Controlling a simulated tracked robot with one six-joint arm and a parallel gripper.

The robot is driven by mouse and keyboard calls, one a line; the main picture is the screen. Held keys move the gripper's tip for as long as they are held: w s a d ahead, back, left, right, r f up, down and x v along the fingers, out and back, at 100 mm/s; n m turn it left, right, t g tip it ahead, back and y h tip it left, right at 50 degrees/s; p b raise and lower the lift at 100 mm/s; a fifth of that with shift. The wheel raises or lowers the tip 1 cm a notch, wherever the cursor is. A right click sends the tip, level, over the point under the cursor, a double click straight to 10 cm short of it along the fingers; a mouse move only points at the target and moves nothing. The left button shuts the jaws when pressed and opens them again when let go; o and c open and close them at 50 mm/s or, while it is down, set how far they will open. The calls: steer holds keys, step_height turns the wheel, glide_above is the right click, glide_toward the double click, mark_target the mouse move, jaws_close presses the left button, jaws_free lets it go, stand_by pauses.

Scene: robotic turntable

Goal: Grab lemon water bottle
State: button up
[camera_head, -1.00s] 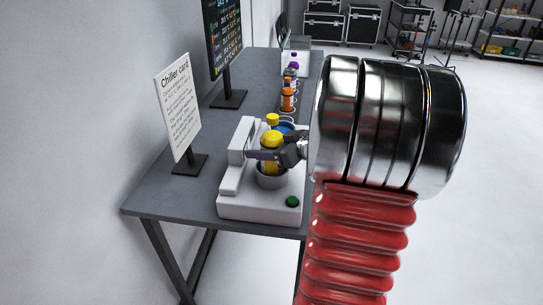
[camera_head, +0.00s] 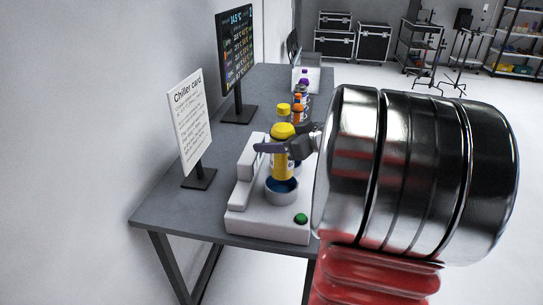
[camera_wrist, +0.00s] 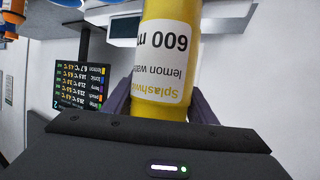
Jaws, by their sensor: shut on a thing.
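The lemon water bottle (camera_head: 282,165) is yellow with a yellow cap. In the wrist view its label (camera_wrist: 165,65) reads "lemon water" and "600 m", upside down. My gripper (camera_head: 284,147) is shut around the bottle below its cap, with a dark finger showing at the left. In the wrist view both fingers flank the bottle. The bottle is held roughly upright at the round grey holder (camera_head: 282,196) of the white machine. Its lower end is at or just above the holder's blue inside; I cannot tell if they touch.
A second yellow-capped bottle (camera_head: 283,111) stands behind, with orange (camera_head: 298,112) and purple (camera_head: 304,84) bottles further back. The chiller card (camera_head: 190,120) and a dark screen (camera_head: 234,50) stand left. The grey table (camera_head: 190,212) is bare front left.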

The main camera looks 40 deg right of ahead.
step_height(320, 180, up, 3)
steer(key=shift+f, duration=0.2)
steer(key=shift+s, duration=0.15)
stand_by(0.5)
